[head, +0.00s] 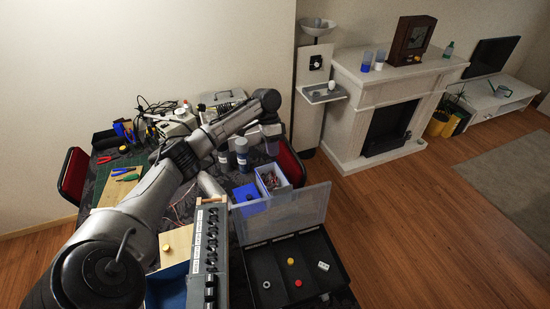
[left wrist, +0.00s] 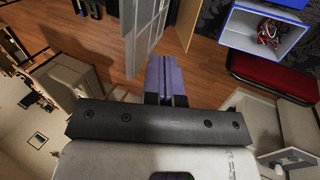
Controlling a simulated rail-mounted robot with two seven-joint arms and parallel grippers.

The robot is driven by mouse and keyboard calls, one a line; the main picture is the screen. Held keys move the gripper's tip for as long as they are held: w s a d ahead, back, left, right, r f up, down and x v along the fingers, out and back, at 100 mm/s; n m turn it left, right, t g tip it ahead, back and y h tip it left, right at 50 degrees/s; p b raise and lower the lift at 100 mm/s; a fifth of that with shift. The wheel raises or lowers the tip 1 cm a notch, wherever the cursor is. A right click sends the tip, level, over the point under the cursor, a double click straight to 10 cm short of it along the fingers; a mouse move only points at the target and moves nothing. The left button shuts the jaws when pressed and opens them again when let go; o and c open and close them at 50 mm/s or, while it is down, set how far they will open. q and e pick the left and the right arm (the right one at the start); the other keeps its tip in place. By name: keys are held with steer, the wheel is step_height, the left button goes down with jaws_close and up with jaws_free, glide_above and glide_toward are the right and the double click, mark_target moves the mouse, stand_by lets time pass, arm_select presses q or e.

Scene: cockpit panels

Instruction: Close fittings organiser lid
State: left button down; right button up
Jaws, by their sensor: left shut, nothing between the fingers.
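The fittings organiser (head: 258,268) is a black case at the front right of the table. Its translucent lid (head: 285,214) stands raised at the back of the case, so the organiser is open. Inside lie a red knob, a yellow knob, a grey ring and a white piece. My left gripper (head: 271,148) is beyond the lid, near the table's far right side, apart from it. In the left wrist view its purple-grey fingers (left wrist: 165,78) are shut and empty, with the translucent lid (left wrist: 146,28) ahead of them. My right gripper is not in view.
A blue and white bin (head: 272,180) with reddish wires stands behind the lid. A grey switch panel (head: 208,250) stands left of the organiser. A red chair (head: 290,163) is at the table's right edge. Bottles and tools crowd the back; open floor lies to the right.

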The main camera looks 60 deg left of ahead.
mark_target(281, 195)
arm_select(q)
steer(key=d+f+p, duration=0.1)
steer(key=d+f, duration=0.1)
steer(key=s+d+f+p, duration=0.1)
steer(key=d+f, duration=0.2)
steer(key=d+f+p, duration=0.1)
steer(key=d+f, duration=0.1)
steer(key=shift+s+d+f+p, duration=0.15)
steer(key=shift+s+f+p, duration=0.05)
steer(key=shift+p, duration=0.2)
